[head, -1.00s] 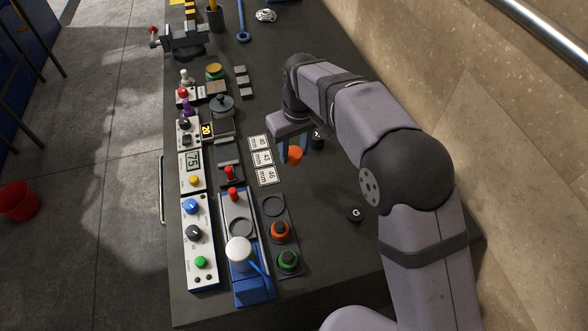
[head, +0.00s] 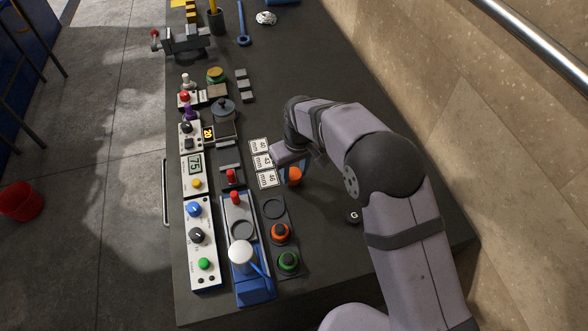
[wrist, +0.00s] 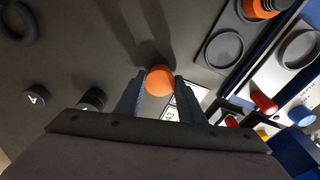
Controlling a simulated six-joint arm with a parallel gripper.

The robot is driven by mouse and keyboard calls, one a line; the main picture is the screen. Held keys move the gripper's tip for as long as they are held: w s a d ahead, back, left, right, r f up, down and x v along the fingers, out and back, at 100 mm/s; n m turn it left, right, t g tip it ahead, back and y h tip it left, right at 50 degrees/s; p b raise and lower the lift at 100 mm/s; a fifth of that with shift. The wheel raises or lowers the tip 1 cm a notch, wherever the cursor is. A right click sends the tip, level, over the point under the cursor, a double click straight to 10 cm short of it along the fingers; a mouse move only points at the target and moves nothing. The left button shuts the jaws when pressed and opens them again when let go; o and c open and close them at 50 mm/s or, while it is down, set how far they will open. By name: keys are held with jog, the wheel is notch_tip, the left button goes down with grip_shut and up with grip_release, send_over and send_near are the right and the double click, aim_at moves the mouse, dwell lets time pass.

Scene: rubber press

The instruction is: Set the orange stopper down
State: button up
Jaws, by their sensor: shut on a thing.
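The orange stopper (head: 294,175) is held in my gripper (head: 291,170), just right of the size cards. In the wrist view the stopper (wrist: 159,80) sits between the two blue fingers (wrist: 158,92), its rounded orange end showing. The gripper is shut on it. The dark bench top (head: 330,240) lies below; I cannot tell exactly how far the stopper is above it.
Size cards (head: 262,161) lie left of my gripper. A black piece marked G (head: 353,216) stands to the right. A blue press (head: 254,286) and control panels (head: 201,235) line the left side. Bare bench lies between the tray and the G piece.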

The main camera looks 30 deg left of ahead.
aim_at(296, 178)
jog(key=shift+f, duration=0.15)
jog(key=o, duration=1.1)
jog(key=r+b, duration=0.1)
jog(key=r, duration=0.3)
jog(key=r+b, duration=0.1)
jog(key=r, duration=0.3)
jog(key=d+r+b, duration=0.1)
jog(key=r, duration=0.3)
jog(key=shift+s+d+r, duration=0.1)
jog(key=shift+s+r, duration=0.05)
jog(key=shift+s, duration=0.25)
